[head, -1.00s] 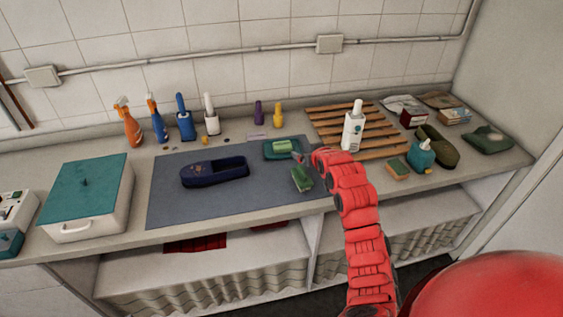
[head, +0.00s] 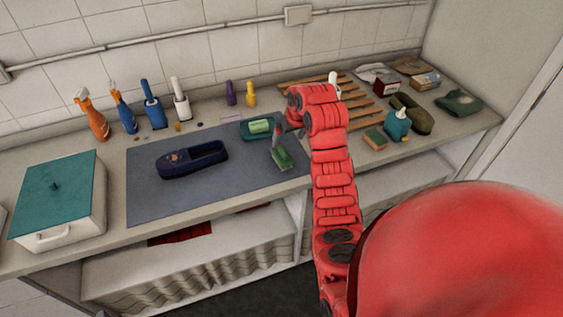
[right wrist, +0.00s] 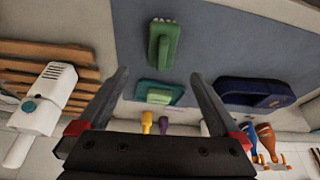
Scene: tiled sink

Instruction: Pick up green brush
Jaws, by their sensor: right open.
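The green brush (head: 283,158) lies on the grey mat (head: 215,192), near its right end. It also shows in the right wrist view (right wrist: 163,45), at the top middle, beyond the fingertips. My right gripper (head: 277,135) is small and partly hidden by its own red arm in the head view, close to the brush's far end. In the right wrist view my right gripper (right wrist: 158,76) is open, with nothing between its fingers touching them. I cannot tell its height above the brush. My left gripper is not in view.
A teal dish (head: 246,134) with a light green soap (head: 260,126) sits just behind the brush. A dark blue shoe-shaped tray (head: 193,160) lies to the left. A wooden rack (head: 362,120) and a teal bottle (head: 397,125) stand to the right. Spray bottles line the wall.

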